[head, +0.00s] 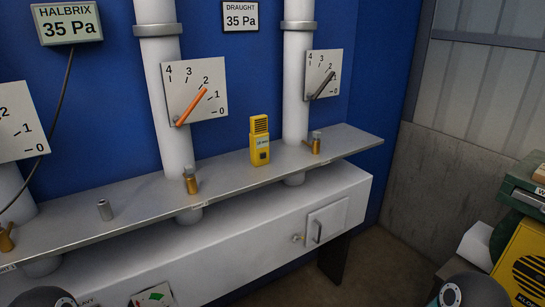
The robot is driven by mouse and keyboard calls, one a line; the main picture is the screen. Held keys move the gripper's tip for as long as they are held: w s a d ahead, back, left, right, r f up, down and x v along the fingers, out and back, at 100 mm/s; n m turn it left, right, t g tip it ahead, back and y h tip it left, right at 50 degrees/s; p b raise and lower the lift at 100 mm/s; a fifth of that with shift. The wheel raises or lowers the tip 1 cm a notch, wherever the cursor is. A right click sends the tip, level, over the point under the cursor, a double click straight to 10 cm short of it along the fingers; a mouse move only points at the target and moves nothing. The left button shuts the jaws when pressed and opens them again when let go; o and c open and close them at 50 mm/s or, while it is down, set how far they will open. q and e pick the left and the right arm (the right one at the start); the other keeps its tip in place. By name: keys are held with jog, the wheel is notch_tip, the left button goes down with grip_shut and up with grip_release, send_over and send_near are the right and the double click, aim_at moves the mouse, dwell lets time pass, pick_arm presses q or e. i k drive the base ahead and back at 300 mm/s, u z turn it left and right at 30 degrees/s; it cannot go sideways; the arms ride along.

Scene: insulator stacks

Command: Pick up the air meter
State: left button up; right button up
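The air meter (260,142) is a small yellow handheld device with a dark slotted top and a pale display. It stands upright on the grey metal shelf (225,178), between the middle and right white pipes. Nothing touches it except the shelf. Neither of my grippers shows in the head view; only dark rounded parts of my arms show at the bottom edge, well below the shelf.
Dial boards (194,90) hang on the pipes behind. A yellow unit (522,262) and a green case (522,195) crowd the right edge.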

aim_at(259, 135)
jog(key=z, duration=0.4)
jog(key=i, duration=1.1)
jog(key=u, duration=0.25)
